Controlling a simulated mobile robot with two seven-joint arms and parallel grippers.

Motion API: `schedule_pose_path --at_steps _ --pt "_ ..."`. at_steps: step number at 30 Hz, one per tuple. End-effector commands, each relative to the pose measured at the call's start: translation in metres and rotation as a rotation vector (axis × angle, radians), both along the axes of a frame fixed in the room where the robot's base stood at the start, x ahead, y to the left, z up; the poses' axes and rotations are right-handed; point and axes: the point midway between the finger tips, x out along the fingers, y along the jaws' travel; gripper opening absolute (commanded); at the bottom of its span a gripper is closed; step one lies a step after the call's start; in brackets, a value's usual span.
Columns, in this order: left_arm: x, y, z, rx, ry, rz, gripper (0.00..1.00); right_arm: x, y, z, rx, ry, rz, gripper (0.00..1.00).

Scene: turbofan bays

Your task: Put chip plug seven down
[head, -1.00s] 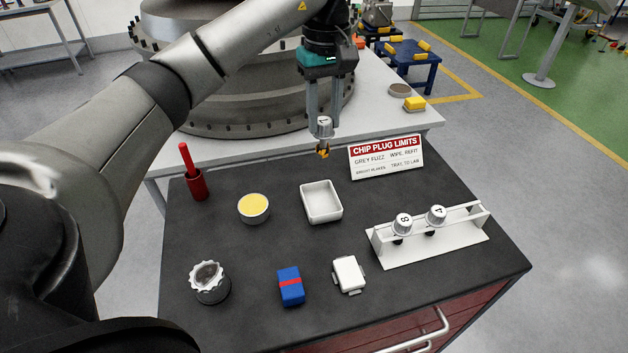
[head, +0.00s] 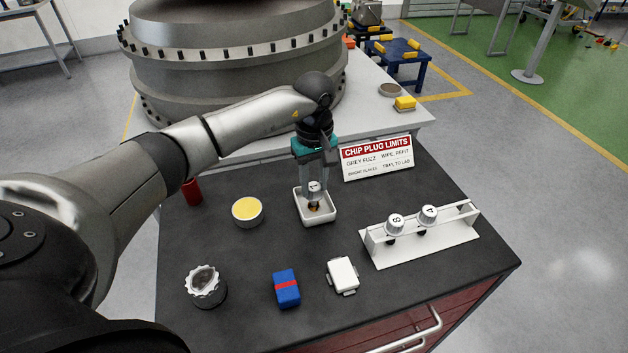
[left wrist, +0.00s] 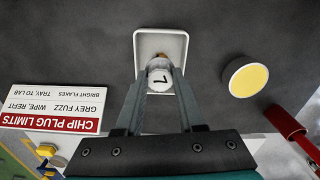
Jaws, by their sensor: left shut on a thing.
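Chip plug seven (head: 314,187) has a white cap marked 7 and a darker, brassy lower end. My left gripper (head: 315,180) is shut on its cap and holds it upright over the white tray (head: 319,219). In the left wrist view the plug (left wrist: 160,76) sits between the fingers (left wrist: 160,88), its lower end inside the outline of the tray (left wrist: 182,38). I cannot tell whether the plug touches the tray floor. My right gripper is not in view.
A white rack (head: 425,249) holds plugs 8 and 4 at the right. The sign (head: 377,160) stands behind. A yellow-filled tin (head: 247,211), a blue box (head: 286,288), a white pad (head: 343,275) and a knobbed jar (head: 205,287) are around the tray.

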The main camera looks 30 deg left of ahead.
Motion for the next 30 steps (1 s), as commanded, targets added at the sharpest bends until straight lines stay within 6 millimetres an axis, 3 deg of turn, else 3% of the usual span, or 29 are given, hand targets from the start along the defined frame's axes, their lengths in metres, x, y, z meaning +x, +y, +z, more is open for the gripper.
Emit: schedule_pose_path --at_steps 9,10,17,26,30 --pt "0.001 0.000 -0.003 0.000 -0.001 0.001 0.00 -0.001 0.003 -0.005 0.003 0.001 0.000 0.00" --pt "0.000 0.000 -0.003 0.000 -0.001 0.001 0.40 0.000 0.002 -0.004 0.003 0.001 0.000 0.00" --pt "0.000 0.000 -0.002 0.000 -0.001 0.001 0.66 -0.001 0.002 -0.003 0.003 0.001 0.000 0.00" --pt "0.000 0.000 -0.001 0.000 0.000 0.001 0.68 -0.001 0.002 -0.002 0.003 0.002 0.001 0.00" --pt "0.002 0.001 0.010 0.000 -0.005 0.001 0.68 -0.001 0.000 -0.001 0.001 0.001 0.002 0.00"
